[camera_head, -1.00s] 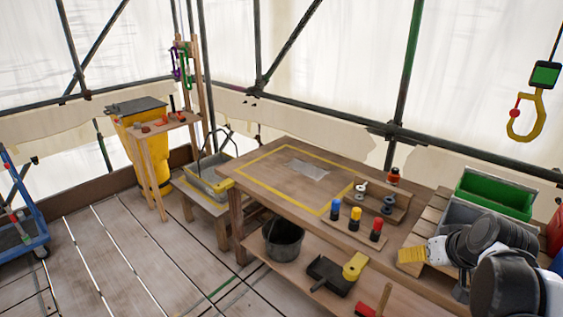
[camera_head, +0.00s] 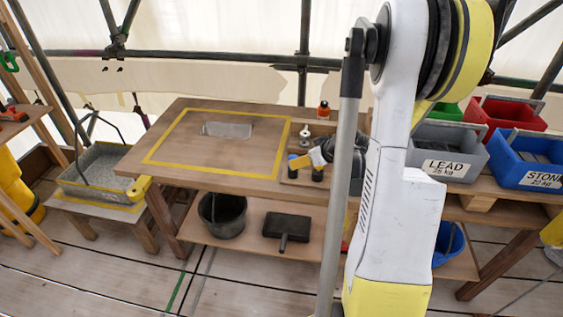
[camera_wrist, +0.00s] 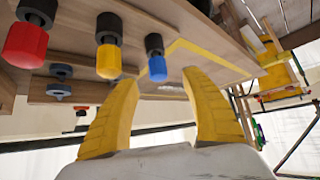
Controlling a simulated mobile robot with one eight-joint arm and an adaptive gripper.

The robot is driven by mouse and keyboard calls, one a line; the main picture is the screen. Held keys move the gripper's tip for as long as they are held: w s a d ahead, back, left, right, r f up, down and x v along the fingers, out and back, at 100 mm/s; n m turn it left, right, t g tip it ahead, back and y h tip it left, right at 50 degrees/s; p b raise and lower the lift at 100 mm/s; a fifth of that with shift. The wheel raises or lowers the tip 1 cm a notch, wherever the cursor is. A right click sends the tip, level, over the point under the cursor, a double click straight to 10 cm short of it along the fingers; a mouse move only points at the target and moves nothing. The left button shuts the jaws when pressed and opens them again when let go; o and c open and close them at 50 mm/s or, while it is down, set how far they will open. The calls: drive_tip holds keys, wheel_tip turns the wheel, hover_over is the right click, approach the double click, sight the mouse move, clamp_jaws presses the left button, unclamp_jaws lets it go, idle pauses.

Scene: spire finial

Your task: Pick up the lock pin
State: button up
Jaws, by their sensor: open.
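I cannot tell for certain which thing is the lock pin. Three short black pieces with coloured ends stand by the bench's front edge: blue (camera_wrist: 157,69), yellow (camera_wrist: 109,61) and red (camera_wrist: 25,45) in the wrist view. The blue one also shows in the head view (camera_head: 292,158). In the head view, my gripper (camera_head: 299,162) is by the bench's front right part, largely hidden by my arm.
The bench (camera_head: 180,125) has a yellow outline and a grey sheet (camera_head: 227,130). Grey round pieces (camera_head: 304,133) and a red-topped bottle (camera_head: 323,110) stand behind the coloured pieces. A bucket (camera_head: 222,214) sits below. A grey LEAD bin (camera_head: 445,150) and a blue STONE bin (camera_head: 530,158) stand right.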

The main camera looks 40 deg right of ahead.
drive_tip(key=b+x, duration=0.1)
drive_tip(key=x, duration=0.3)
drive_tip(key=b+x, duration=0.2)
drive_tip(key=x, duration=0.2)
drive_tip(key=shift+w+d+f, duration=0.15)
drive_tip(key=shift+w+d, duration=0.05)
drive_tip(key=shift+d, duration=0.05)
drive_tip(key=shift+c, duration=0.5)
clamp_jaws()
